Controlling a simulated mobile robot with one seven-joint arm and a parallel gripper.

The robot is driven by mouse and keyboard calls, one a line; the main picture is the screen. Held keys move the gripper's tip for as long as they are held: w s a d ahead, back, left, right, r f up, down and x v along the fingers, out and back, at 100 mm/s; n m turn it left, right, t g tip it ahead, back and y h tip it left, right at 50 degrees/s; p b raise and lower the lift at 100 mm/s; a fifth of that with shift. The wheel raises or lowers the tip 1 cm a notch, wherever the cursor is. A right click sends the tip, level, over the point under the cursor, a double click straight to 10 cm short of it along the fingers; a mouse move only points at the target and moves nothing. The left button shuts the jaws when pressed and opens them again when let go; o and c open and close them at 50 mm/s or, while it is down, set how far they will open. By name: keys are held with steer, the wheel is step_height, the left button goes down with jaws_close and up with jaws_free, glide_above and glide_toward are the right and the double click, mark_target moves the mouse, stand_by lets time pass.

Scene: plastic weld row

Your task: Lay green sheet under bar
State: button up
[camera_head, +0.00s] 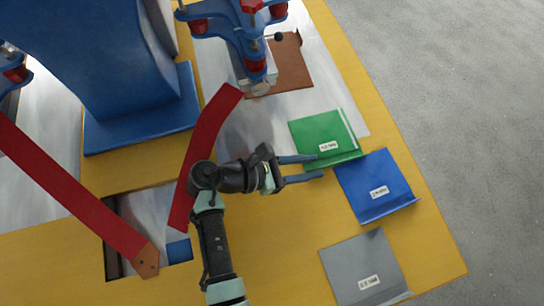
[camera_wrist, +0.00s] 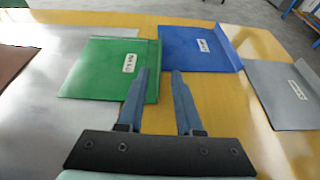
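The green sheet (camera_head: 312,130) lies flat, with a white label and a raised strip along its right edge; it also shows in the wrist view (camera_wrist: 88,68). My gripper (camera_head: 319,166) is open and empty at the sheet's near edge. In the wrist view my gripper (camera_wrist: 160,74) has its left finger overlapping the sheet's right part, its right finger clear of it. I cannot tell its height above the surface. A blue clamp frame (camera_head: 236,28) with red fittings stands at the top over a brown sheet (camera_head: 290,68). Which part is the bar is unclear.
A blue sheet (camera_head: 372,181) and a grey sheet (camera_head: 352,262) lie beside the green one on the yellow table (camera_head: 430,235). Two long red arms (camera_head: 75,190) (camera_head: 206,140) cross the left side. A large blue machine body (camera_head: 105,60) fills the upper left.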

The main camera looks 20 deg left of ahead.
steer(key=p+v, duration=0.1)
steer(key=v, duration=0.9)
steer(key=w+a+r+m+t+y, duration=0.2)
steer(key=w+r+m+y, duration=0.3)
steer(key=w+r+m, duration=0.6)
steer(key=w+d+r+m+t+y, duration=0.1)
steer(key=w+r+t+y, duration=0.1)
steer(key=w+r, duration=0.35)
steer(key=w+r+m+t+y, duration=0.1)
steer(key=w+r+m+t, duration=0.15)
steer(key=r, duration=0.55)
steer(key=s+d+r+m+t+y, duration=0.1)
steer(key=d+r+m+t, duration=0.15)
steer(key=r, duration=0.65)
steer(key=d+r+m+t+y, duration=0.1)
steer(key=d+r+m+t, duration=0.15)
steer(key=r, duration=0.55)
steer(key=s+d+r+m+t, duration=0.2)
steer(key=s+r+t, duration=0.2)
steer(key=r, duration=0.5)
steer(key=s+d+r+m+t, duration=0.3)
steer(key=s+r+t, duration=0.1)
steer(key=s+r, duration=0.5)
steer(key=shift+r+m+y, duration=0.35)
steer(key=shift+r+y, duration=0.05)
steer(key=shift+r, duration=0.15)
steer(key=shift+s, duration=0.1)
